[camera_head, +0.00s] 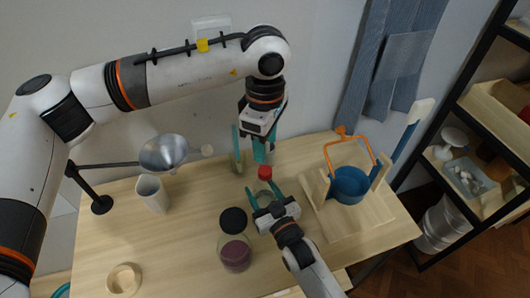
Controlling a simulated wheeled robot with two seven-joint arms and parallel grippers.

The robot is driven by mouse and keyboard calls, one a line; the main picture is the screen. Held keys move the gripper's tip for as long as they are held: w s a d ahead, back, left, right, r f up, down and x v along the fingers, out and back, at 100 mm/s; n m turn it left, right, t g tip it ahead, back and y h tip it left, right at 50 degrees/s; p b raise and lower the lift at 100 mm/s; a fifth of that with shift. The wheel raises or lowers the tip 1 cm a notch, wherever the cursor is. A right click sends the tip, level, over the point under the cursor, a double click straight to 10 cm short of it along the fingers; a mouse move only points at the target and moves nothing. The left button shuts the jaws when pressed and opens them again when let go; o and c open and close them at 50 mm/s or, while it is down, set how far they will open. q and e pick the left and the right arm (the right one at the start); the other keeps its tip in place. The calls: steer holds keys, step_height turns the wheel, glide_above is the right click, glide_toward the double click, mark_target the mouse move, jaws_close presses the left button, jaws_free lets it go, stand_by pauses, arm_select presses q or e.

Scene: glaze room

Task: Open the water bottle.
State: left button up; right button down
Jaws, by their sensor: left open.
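The water bottle, with a red cap (264,172) and a clear body (264,192), stands on the wooden table near its middle. The cap is on the bottle. My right gripper (261,186) comes from the front, with one teal finger on each side of the body; whether they touch it cannot be told. My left gripper (249,149) points down above and behind the cap, open and empty, apart from the cap. The lower part of the bottle is partly hidden by my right gripper.
A funnel (163,153) on a stand and a white cup (152,193) are left. A wooden stand (375,212) with a blue pot (349,187) is right.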

mark_target(265, 170)
arm_select(q)
steer(key=m, duration=0.6)
steer(key=shift+m, duration=0.4)
steer(key=m, duration=1)
steer(key=shift+m, duration=0.3)
steer(key=m, duration=0.5)
steer(key=shift+f+m, duration=0.4)
steer(key=shift+m, duration=0.1)
steer(key=shift+f, duration=3.6)
